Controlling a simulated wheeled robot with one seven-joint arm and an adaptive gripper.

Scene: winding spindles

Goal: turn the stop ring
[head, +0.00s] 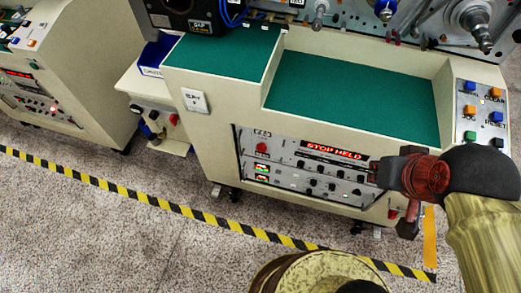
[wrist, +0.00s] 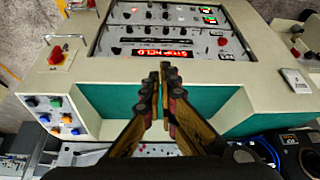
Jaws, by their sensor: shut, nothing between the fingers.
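My gripper (head: 378,172) is shut and empty in front of the right part of the machine's front panel in the head view. In the wrist view its fingers (wrist: 166,70) are together, pointing at the panel. A red knob (wrist: 56,55) on a pale plate sits on the cream front at the left of the wrist view, apart from the fingers. It looks like the stop control; a separate ring cannot be made out. In the head view a red part (head: 393,213) shows low on the front, below my gripper. The red display (head: 334,149) reads "STOP HELD".
A green-lined tray recess (head: 350,95) lies above the panel. A button box (head: 482,110) with orange, blue and green buttons stands at the right. Spindles (head: 475,25) are at the top. A striped floor line (head: 180,207) crosses open carpet in front.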

